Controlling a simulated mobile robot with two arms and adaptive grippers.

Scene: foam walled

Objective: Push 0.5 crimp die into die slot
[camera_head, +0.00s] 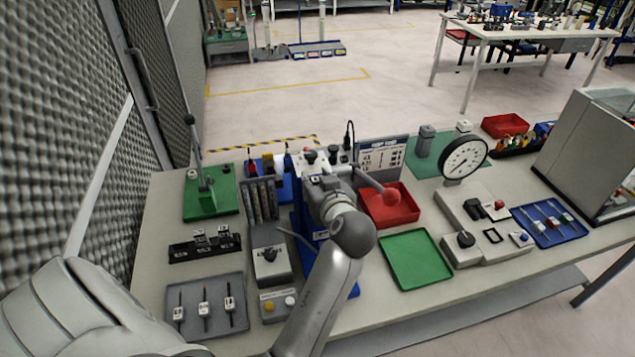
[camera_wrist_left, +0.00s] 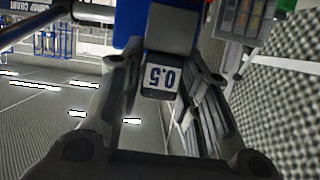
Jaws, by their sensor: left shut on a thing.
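The 0.5 crimp die (camera_wrist_left: 163,80) shows in the left wrist view as a dark block with a white label reading 0.5, upside down. It sits between the fingers of my left gripper (camera_wrist_left: 160,95), which is shut on it. A grey block and the blue press body lie directly beyond the die; the slot is hidden, and I cannot tell how deep the die sits. In the head view my left gripper (camera_head: 322,188) is at the front of the blue press (camera_head: 308,230), and the die is hidden there. My right gripper is not in view.
A black holder (camera_head: 205,248) with small blocks and a grey tray (camera_head: 190,325) lie left of the press. A grey control box (camera_head: 268,265) stands close beside it. A red bin (camera_head: 390,215) and a green tray (camera_head: 417,260) lie to the right.

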